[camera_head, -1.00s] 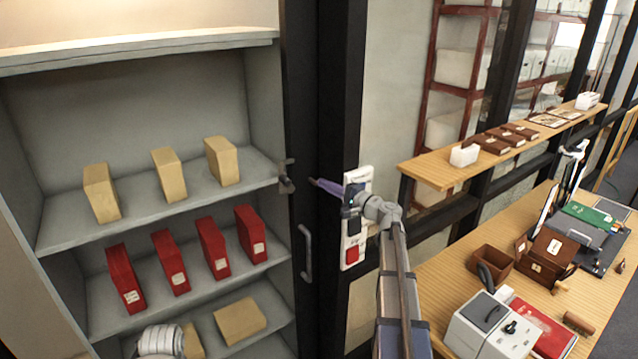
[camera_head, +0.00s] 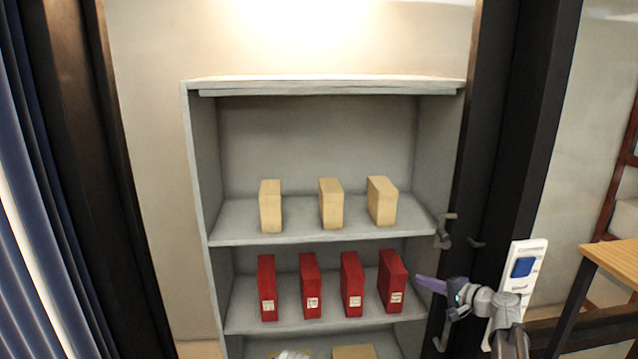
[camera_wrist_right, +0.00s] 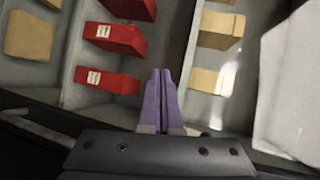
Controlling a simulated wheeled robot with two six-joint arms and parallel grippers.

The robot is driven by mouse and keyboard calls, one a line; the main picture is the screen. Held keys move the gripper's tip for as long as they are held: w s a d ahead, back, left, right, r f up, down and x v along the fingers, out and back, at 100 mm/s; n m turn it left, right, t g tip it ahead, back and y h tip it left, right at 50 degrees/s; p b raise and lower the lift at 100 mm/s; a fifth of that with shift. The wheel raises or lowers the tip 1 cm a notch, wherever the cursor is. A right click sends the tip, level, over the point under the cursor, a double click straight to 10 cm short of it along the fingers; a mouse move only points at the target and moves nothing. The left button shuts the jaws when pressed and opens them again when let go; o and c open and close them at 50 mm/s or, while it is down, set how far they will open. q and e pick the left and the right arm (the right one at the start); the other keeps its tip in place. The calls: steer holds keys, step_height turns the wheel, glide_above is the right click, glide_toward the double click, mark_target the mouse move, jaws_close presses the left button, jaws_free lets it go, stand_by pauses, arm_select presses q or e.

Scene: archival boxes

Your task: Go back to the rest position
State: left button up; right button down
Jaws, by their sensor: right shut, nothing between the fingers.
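My right gripper (camera_head: 432,284) has purple fingers and is raised in front of the right side of the shelf unit (camera_head: 330,88). In the right wrist view its two fingers (camera_wrist_right: 160,98) lie together with nothing between them. In the head view its fingertips appear just right of the rightmost red box (camera_head: 392,282); the gap in depth is hard to judge. My left gripper is not clearly seen; a pale shape shows at the bottom edge of the head view.
Several red boxes (camera_head: 309,285) stand on the middle shelf, with tan boxes (camera_head: 331,203) above. A dark post with handles (camera_head: 443,232) is at the right. A white panel with a blue square (camera_head: 522,267) is behind my right arm. A wooden table (camera_head: 612,262) is far right.

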steer(key=s+a+f+n+g+h+b, duration=0.1)
steer(key=s+a+f+n+g+b, duration=0.3)
steer(key=s+a+f, duration=0.45)
steer(key=s+a+f+n+g+h+b, duration=0.15)
steer(key=s+a+f+n+g, duration=0.35)
steer(key=a+f, duration=0.7)
arm_select(q)
step_height(320, 180, down, 12)
steer(key=b, duration=0.5)
steer(key=shift+r, duration=0.25)
arm_select(e)
steer(key=s+a+f+n+g+h, duration=0.1)
steer(key=s+a+f+n+h, duration=0.1)
steer(key=s, duration=0.6)
steer(key=s+a+f+n+g+h, duration=0.2)
steer(key=s+f+h, duration=0.3)
steer(key=s, duration=0.4)
steer(key=shift+s+f+n+h, duration=0.25)
steer(key=shift+n+h, duration=0.2)
steer(key=shift+n, duration=0.35)
arm_select(q)
steer(key=shift+o, duration=0.6)
arm_select(e)
steer(key=shift+w, duration=0.1)
